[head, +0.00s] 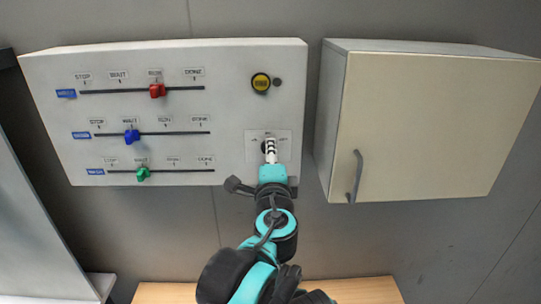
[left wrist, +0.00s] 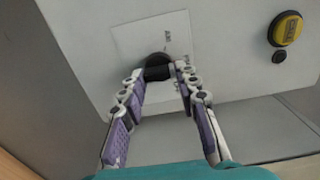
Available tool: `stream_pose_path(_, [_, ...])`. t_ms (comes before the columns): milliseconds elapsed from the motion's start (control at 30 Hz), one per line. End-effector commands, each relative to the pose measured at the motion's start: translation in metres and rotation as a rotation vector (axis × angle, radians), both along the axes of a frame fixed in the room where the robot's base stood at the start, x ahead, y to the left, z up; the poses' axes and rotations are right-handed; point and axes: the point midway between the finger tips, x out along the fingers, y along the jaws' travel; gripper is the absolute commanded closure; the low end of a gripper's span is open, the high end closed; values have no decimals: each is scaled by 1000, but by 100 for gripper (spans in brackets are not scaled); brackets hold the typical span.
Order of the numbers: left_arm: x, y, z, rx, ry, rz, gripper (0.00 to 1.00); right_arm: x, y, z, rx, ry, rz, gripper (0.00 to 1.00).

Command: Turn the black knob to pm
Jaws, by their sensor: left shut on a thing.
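The black knob (left wrist: 158,66) sits on a pale square plate (head: 285,152) at the lower right of the white panel. In the head view it is largely hidden by my left gripper (head: 270,147), whose arm rises from the bottom middle. In the left wrist view the fingers of my left gripper (left wrist: 160,76) are on both sides of the knob and shut on it. Small labels surround the knob, partly covered and too small to read surely, so I cannot tell which one it points at. My right gripper is not in view.
The white panel (head: 225,65) carries red (head: 157,90), blue (head: 131,136) and green (head: 143,174) sliders at left. A yellow button (head: 261,82) is above the knob. A cream cabinet (head: 430,125) with a grey handle (head: 355,175) stands close at right.

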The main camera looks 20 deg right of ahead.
Motion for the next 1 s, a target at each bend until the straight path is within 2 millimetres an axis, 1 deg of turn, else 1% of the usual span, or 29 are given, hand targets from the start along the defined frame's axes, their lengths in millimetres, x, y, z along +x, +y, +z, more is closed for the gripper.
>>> stream_pose_path(167, [1, 0, 2, 1, -2, 0, 98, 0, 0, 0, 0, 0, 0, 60])
stream_pose_path(200, [1, 0, 2, 1, -2, 0, 58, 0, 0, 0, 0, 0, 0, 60])
stream_pose_path(233, [1, 0, 1, 1, -1, 0, 51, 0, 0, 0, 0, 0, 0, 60])
stream_pose_path(267, [1, 0, 1, 1, -1, 0, 48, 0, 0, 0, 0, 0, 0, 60])
stream_pose_path(533, [0, 0, 1, 0, -1, 0, 48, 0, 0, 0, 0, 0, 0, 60])
stream_pose_path(667, [-8, 3, 1, -1, 0, 0, 48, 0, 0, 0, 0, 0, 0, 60])
stream_pose_path(767, [-24, 9, 0, -1, 0, -2, 48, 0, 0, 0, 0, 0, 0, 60])
stream_pose_path(1000, [-73, 28, 0, 0, 0, -4, 48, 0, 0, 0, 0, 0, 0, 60])
